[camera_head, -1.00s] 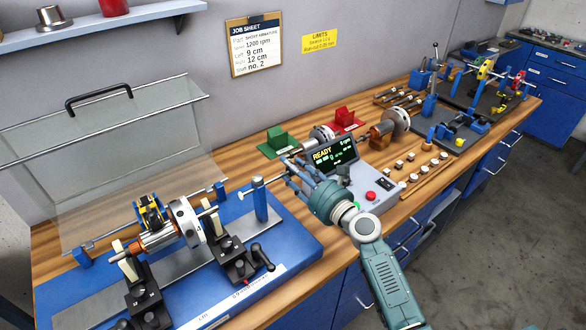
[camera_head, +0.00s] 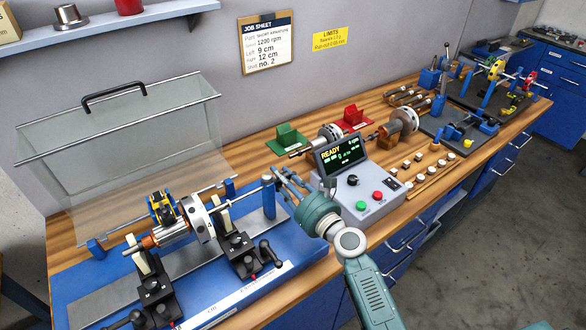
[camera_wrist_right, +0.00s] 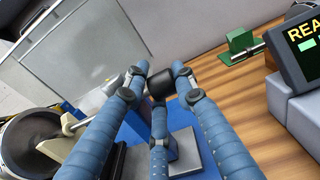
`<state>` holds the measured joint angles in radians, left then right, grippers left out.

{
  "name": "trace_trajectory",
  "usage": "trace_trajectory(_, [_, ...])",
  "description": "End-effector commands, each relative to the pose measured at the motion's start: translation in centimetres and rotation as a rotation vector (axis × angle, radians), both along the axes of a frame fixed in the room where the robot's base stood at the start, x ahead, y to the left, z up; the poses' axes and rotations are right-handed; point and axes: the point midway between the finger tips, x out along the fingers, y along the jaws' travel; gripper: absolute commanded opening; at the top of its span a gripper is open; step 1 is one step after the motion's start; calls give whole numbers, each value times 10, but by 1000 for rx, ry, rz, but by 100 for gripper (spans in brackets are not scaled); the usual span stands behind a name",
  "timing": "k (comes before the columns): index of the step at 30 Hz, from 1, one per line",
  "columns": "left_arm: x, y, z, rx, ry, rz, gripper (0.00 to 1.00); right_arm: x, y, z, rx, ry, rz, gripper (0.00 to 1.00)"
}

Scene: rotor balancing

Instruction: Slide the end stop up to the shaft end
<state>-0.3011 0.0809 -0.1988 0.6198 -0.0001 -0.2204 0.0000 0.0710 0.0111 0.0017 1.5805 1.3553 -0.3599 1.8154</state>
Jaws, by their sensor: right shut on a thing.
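The end stop (camera_head: 269,197) is a blue post with a pale cross rod, standing at the right end of the blue balancing stand (camera_head: 301,243). My right gripper (camera_head: 278,180) is shut on the end stop at its top, from the right. In the right wrist view its fingers (camera_wrist_right: 160,88) close around a dark knob-like part. The rotor (camera_head: 197,217), with a silver disc and copper winding, lies on two black supports left of the end stop. I cannot tell whether the rod touches the shaft end. My left gripper is not in view.
A clear guard (camera_head: 125,130) stands behind the stand. The display box (camera_head: 372,199) reads READY and sits close to the right of my right gripper. Green (camera_head: 289,140) and red (camera_head: 354,118) blocks and another rotor stand behind it.

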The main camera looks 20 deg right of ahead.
Motion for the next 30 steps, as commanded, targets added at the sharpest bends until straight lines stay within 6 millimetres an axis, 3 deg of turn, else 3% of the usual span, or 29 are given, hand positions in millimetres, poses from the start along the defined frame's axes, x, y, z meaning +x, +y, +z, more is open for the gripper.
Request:
trace_trajectory(6, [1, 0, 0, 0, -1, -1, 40, 1, 0, 5, -9, -12, 1, 0])
trace_trajectory(7, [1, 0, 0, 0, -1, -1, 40, 1, 0, 5, -9, -12, 0, 28])
trace_trajectory(9, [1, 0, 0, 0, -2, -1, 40, 1, -1, 5, -8, -11, 0, 41])
trace_trajectory(20, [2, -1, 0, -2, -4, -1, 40, -3, -2, 2, -4, -6, -1, 41])
trace_trajectory(23, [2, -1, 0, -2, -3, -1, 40, -15, -7, 1, -5, -5, -1, 41])
trace_trajectory(30, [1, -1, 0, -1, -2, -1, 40, -63, -23, 1, -6, -3, 0, 41])
